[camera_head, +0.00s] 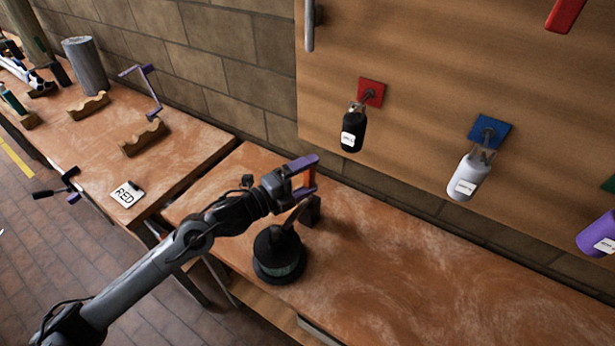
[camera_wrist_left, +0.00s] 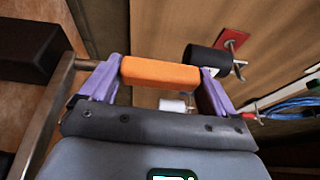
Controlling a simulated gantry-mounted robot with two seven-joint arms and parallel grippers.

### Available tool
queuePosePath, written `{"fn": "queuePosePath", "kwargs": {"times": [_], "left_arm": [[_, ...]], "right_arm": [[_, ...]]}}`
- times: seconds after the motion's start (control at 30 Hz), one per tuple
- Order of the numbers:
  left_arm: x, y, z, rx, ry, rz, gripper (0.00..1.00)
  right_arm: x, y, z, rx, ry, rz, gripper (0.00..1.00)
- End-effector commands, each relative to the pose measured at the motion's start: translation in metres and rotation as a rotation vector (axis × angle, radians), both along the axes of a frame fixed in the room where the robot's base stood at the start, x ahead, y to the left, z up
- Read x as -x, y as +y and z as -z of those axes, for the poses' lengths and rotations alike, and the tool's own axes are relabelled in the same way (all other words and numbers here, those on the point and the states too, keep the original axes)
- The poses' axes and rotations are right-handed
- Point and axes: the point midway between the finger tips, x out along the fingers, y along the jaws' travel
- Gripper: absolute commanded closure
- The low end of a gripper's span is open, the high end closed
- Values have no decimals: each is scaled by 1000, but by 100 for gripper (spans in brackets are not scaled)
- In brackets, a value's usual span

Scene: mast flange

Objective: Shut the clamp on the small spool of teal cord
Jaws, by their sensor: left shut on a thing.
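My left gripper (camera_head: 309,177) has purple fingers, shut on an orange handle (camera_wrist_left: 160,72) that spans between them in the left wrist view. A metal lever (camera_wrist_left: 48,115) runs up to the handle's left end there; in the head view it slopes down to a round black reel-like thing (camera_head: 280,256) on the bench. This thing has a dull grey-teal band and a wide black base. It may be the spool with its clamp, but the cord is not clearly visible. The handle stands above and right of it. My right gripper is not in view.
A dark block (camera_head: 309,211) stands behind the lever. A black bottle (camera_head: 354,133) and a white bottle (camera_head: 468,178) hang on the wooden board, with a purple bottle (camera_head: 600,235) at right. The bench (camera_head: 430,290) right of the reel is clear.

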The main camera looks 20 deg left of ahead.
Motion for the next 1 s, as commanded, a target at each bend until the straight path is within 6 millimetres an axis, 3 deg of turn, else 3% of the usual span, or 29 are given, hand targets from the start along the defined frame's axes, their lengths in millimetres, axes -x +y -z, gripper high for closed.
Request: {"fn": "queuePosePath", "kwargs": {"times": [0.13, 0.17, 0.2, 0.57, 1.0], "left_arm": [[0, 0, 1, -2, 1, 1, 65], [0, 0, 1, -2, 1, 1, 7], [0, 0, 1, -2, 1, 1, 1], [4, 3, 1, -1, 0, 1, 0], [58, 41, 3, -4, 4, 0, 0]], "right_arm": [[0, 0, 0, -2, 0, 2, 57], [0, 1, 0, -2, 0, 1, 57], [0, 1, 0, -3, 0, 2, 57], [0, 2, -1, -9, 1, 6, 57], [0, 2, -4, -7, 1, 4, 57]]}}
